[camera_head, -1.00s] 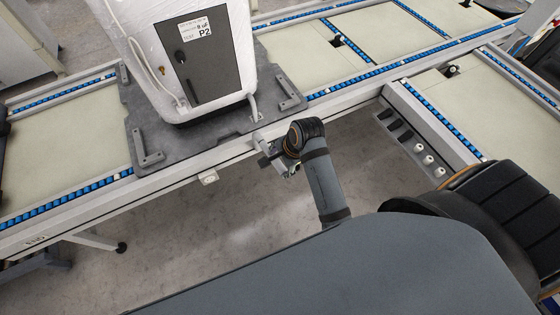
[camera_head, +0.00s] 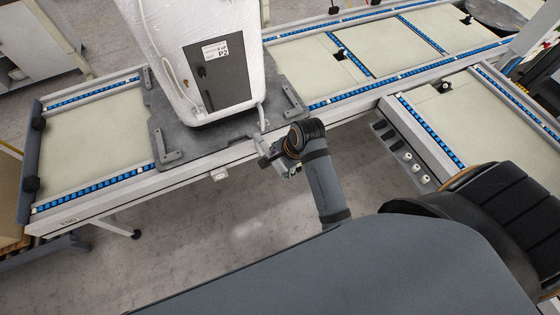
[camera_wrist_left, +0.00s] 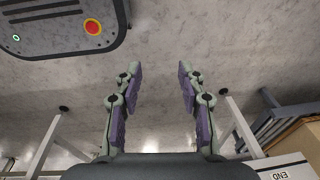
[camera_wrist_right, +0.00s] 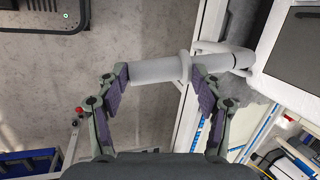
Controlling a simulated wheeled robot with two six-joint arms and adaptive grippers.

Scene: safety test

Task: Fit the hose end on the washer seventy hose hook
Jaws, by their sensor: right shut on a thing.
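The washer (camera_head: 213,73) is a white-wrapped cabinet with a dark panel and a label reading P2, standing on a grey plate on the conveyor. My right gripper (camera_wrist_right: 160,70) is shut on a pale grey hose end (camera_wrist_right: 152,71), which lies across its fingers. A thin white band (camera_wrist_right: 185,68) passes around or beside the hose; I cannot tell if it is the hook. The hose runs right toward the washer's lower corner. In the head view my right gripper (camera_head: 277,160) is small, at the conveyor's front edge. My left gripper (camera_wrist_left: 156,68) is open and empty over bare floor.
The conveyor (camera_head: 88,138) with blue roller strips runs behind the gripper, and a side branch (camera_head: 428,140) comes forward on the right. The floor (camera_head: 200,240) in front is clear.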

